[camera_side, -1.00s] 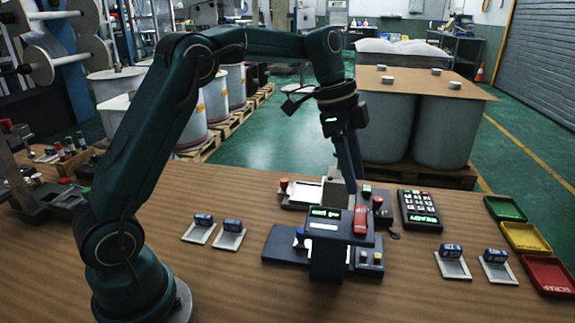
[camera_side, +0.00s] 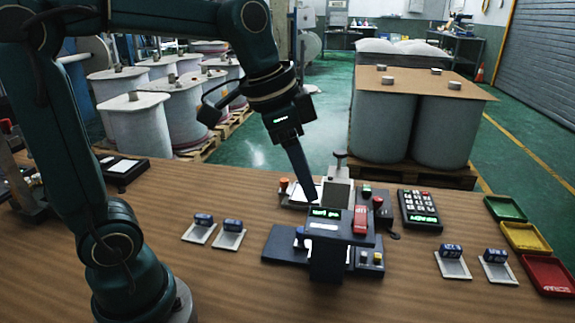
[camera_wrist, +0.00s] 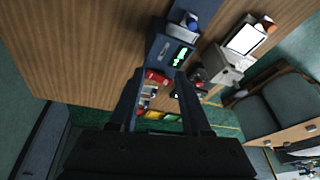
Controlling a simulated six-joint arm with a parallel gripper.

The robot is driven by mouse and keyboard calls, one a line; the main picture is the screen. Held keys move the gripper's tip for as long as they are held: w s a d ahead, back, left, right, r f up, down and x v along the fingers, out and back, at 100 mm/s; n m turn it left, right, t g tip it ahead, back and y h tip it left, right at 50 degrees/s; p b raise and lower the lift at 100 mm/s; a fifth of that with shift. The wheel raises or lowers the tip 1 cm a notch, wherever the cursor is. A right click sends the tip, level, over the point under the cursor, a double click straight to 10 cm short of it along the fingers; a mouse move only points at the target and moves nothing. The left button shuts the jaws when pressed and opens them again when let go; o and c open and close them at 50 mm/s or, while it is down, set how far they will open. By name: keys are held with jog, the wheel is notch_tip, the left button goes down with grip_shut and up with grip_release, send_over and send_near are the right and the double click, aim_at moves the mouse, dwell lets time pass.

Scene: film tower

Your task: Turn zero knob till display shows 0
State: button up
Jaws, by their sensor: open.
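A dark instrument (camera_side: 328,252) stands on the wooden table, with a green lit display (camera_side: 325,213) on its top and a red part (camera_side: 361,219) beside it. The digits are too blurred to read. Small knobs or buttons (camera_side: 371,258) sit at its lower right; I cannot tell which is the zero knob. My gripper (camera_side: 313,198) points down just above and behind the display, apparently without touching it. In the wrist view my gripper (camera_wrist: 158,95) has its two fingers apart, with nothing held between them. The display (camera_wrist: 180,57) lies beyond the fingers.
A keypad (camera_side: 419,209) stands right of the instrument. Green, yellow (camera_side: 525,237) and red trays line the right edge. Small blue-topped blocks on plates (camera_side: 229,239) sit at left and right (camera_side: 453,268). A white-topped device (camera_side: 337,193) stands behind.

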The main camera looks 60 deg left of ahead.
jog(key=s+f+n+t, duration=0.2)
jog(key=s+n, duration=0.3)
jog(key=s, duration=0.4)
jog(key=shift+s+a+f+y, duration=0.15)
jog(key=shift+y, duration=0.25)
